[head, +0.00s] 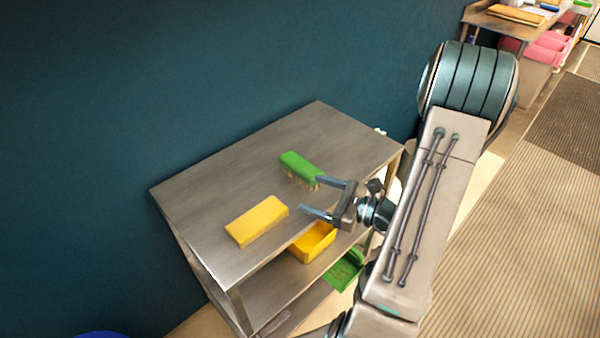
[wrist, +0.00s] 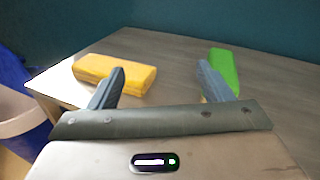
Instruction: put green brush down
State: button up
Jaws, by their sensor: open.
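The green brush (head: 301,169) lies on the metal table top, bristles facing down and toward the front. In the wrist view the brush (wrist: 225,68) shows beyond the right finger, partly hidden by it. My gripper (head: 312,196) is open over the table's front edge, with nothing between its fingers. In the head view one fingertip is close to the brush's near end; I cannot tell whether they touch. In the wrist view my gripper (wrist: 160,82) has its fingers wide apart.
A yellow block (head: 257,221) lies on the table top (head: 225,180) left of my gripper. A yellow bin (head: 313,243) and a green item (head: 345,269) are on the shelves below. A dark teal wall stands behind. The back of the table top is clear.

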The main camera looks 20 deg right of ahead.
jog(key=d+f+m+t+h, duration=0.4)
jog(key=d+m, duration=0.1)
jog(key=d, duration=0.2)
send_near(305, 165)
jog(key=shift+h, duration=0.3)
jog(key=x, duration=0.4)
jog(key=shift+w+a+f+p, duration=0.25)
jog(key=shift+a+f+p, duration=0.1)
jog(key=shift+a, duration=0.1)
jog(key=p+x, duration=0.1)
jog(key=x, duration=0.4)
jog(key=shift+w+d, duration=0.1)
jog(key=shift+c, duration=0.3)
jog(key=c, duration=1.1)
jog(key=shift+r, duration=0.2)
jog(key=shift+c, duration=0.2)
